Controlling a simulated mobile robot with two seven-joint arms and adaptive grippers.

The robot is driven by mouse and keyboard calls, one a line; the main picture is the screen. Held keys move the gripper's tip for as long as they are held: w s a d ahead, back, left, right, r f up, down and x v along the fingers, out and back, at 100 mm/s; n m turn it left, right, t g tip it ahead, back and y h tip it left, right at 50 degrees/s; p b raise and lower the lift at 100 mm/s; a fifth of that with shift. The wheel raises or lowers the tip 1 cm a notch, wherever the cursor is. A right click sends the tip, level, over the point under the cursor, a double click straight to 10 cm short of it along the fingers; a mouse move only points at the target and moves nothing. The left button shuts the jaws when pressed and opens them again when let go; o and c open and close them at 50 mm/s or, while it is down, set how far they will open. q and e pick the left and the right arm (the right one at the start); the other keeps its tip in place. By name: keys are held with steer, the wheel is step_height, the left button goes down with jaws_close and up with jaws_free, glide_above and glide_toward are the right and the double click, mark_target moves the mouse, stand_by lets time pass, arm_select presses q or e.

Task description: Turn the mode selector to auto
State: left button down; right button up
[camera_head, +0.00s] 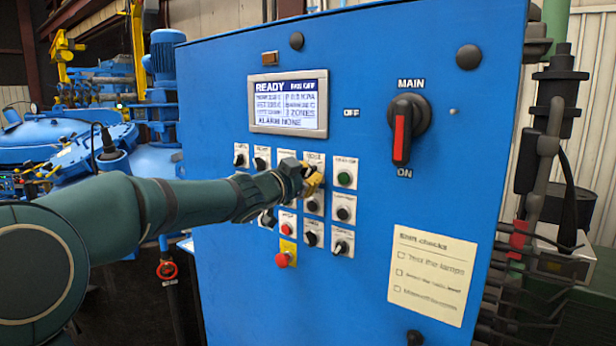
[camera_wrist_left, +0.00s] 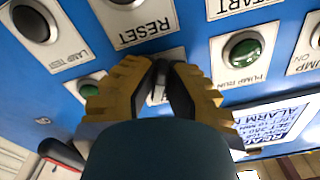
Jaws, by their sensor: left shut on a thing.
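The blue control cabinet (camera_head: 220,90) carries rows of small knobs and buttons on white plates. My left gripper (camera_head: 314,180) reaches in from the left to the upper row, at a plate with a hard-to-read label (camera_head: 314,158). In the left wrist view, its yellow-brown ribbed fingers (camera_wrist_left: 160,75) are closed around a small dark knob on a white plate. The knob, which I take to be the mode selector, is mostly hidden by the fingers, so its pointer setting cannot be read. My right gripper is not in view.
Close beside the fingers are a green PUMP RUN button (camera_wrist_left: 242,50) and a RESET plate (camera_wrist_left: 147,30). A red mushroom button (camera_head: 282,260) is below. The display (camera_head: 288,103) reads READY. A large MAIN switch (camera_head: 402,130) with a red handle is at right.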

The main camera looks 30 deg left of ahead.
arm_select(q)
steer(key=shift+r+m, duration=0.1)
steer(key=shift+m, duration=0.3)
steer(key=c, duration=1)
jaws_free()
steer(key=shift+w, duration=0.1)
steer(key=s, duration=0.8)
steer(key=s+a, duration=0.1)
steer(key=s, duration=0.3)
